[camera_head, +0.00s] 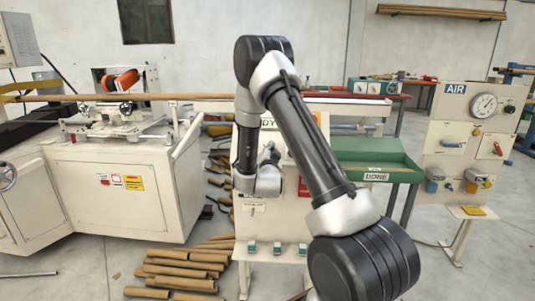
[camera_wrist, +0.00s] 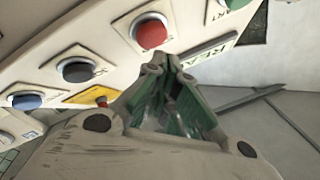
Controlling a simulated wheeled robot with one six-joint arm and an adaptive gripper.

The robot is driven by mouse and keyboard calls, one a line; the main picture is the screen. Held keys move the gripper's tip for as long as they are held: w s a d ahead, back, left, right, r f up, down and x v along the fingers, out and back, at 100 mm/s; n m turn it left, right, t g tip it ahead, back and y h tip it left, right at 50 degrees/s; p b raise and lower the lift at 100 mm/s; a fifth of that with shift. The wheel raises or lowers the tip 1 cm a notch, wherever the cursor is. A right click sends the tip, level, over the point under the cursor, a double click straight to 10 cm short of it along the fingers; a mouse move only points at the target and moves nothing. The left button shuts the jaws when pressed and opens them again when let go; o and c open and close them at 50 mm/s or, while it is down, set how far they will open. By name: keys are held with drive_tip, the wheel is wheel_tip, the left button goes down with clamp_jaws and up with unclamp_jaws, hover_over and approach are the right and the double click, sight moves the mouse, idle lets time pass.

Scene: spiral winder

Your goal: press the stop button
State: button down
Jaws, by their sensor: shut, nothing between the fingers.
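In the wrist view a red button (camera_wrist: 151,33) in a pale round collar sits on the sloped cream control panel (camera_wrist: 107,55). I take it as the stop button by its colour; I cannot read a label for it. My gripper (camera_wrist: 168,66) is shut and empty. Its fingertips appear just below the red button in the picture; I cannot tell how far they are from the panel. In the head view my gripper (camera_head: 269,155) is small in front of the cream console (camera_head: 248,220), and my arm hides much of the panel, including the red button.
A dark button (camera_wrist: 76,69), a blue button (camera_wrist: 26,101) and a partly cut-off green button (camera_wrist: 236,3) share the panel. A green tray (camera_head: 372,153) marked DONE stands right of the console. Cardboard tubes (camera_head: 180,270) lie on the floor at the front left.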

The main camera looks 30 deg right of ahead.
drive_tip(key=shift+s+a+r, duration=0.55)
drive_tip(key=shift+s+r, duration=0.25)
drive_tip(key=shift+s+a+r, duration=0.5)
drive_tip(key=shift+s+r, duration=0.3)
